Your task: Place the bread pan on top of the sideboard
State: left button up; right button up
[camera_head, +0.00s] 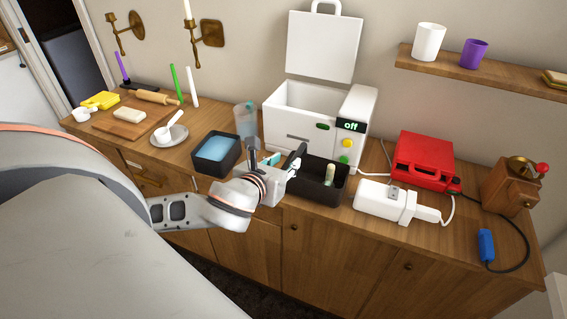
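The bread pan seems to be the black open box (334,193) on the wooden sideboard (285,222), in front of the white bread maker (300,128). It stands upright, with a small pale upright piece inside. My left gripper (275,153) is at the pan's left end, in front of the bread maker. Its fingers look spread apart, with nothing visible between them. It hides part of the pan's left side, and I cannot tell whether it touches the pan. My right gripper is not in view.
A black tub with blue contents (208,165) and a clear bluish cup (245,118) stand left of my gripper. A white corded device (380,203), red case (424,163) and wooden grinder (508,190) stand right. A little bare top lies along the front edge.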

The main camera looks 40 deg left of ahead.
pick_arm(q)
jog(key=s+d+f+n+g+h, duration=0.1)
jog(key=s+d+f+n+h, duration=0.1)
jog(key=d+f+n, duration=0.5)
jog(key=s+d+f+n+g+h, duration=0.15)
jog(key=f+n, duration=0.35)
jog(key=f, duration=0.5)
jog(key=s+d+f+n+h, duration=0.1)
jog(key=s+d+f+n, duration=0.3)
jog(key=s+f+n, duration=0.7)
notch_tip(320, 180, down, 4)
jog(key=n, duration=0.6)
jog(key=shift+s+h, duration=0.35)
jog(key=shift+s, duration=0.05)
jog(key=shift+r, duration=0.15)
